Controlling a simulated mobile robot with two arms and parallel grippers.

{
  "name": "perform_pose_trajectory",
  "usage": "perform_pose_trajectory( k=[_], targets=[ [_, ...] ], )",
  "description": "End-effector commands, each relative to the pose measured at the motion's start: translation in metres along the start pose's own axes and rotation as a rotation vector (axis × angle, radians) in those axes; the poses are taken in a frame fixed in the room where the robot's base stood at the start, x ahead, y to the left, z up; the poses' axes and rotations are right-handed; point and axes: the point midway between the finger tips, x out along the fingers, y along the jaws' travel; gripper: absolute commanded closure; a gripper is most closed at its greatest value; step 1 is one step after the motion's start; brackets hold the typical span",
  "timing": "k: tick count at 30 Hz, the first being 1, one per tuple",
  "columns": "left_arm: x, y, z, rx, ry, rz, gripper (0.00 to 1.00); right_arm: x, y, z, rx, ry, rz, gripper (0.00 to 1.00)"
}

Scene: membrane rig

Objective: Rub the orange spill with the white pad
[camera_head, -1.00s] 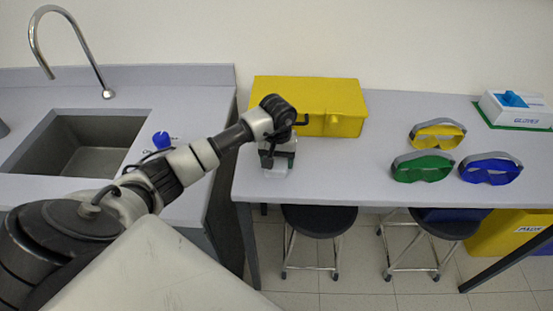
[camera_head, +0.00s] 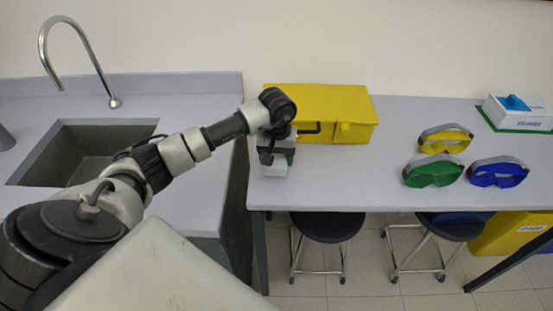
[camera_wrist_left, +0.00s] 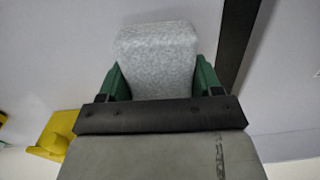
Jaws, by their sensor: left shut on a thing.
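My left gripper (camera_head: 277,158) is shut on the white pad (camera_head: 275,170), over the front left part of the grey table, in front of the yellow case. In the left wrist view, the pad (camera_wrist_left: 157,55) is a pale, speckled block between the green fingers of the left gripper (camera_wrist_left: 160,85). I cannot tell whether the pad touches the tabletop. I see no orange spill in either view; the pad and gripper may cover it. My right gripper is not in view.
The yellow case (camera_head: 325,112) stands just behind the gripper. Yellow (camera_head: 445,140), green (camera_head: 433,172) and blue goggles (camera_head: 497,173) lie to the right, with a white box (camera_head: 518,112) behind. A gap separates the table (camera_head: 380,190) from the sink counter (camera_head: 175,105).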

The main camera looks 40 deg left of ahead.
Motion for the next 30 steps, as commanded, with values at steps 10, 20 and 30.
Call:
perform_pose_trajectory(
  k=[10, 20, 30],
  targets=[
    [-0.033, -0.001, 0.002, -0.013, 0.001, -0.001, 0.61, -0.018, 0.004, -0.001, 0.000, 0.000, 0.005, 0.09],
    [-0.035, -0.001, 0.003, -0.016, 0.001, 0.000, 0.61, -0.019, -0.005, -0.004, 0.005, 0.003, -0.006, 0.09],
    [-0.035, -0.001, 0.002, -0.016, 0.000, 0.000, 0.61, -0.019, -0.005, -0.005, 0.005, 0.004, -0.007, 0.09]
  ],
)
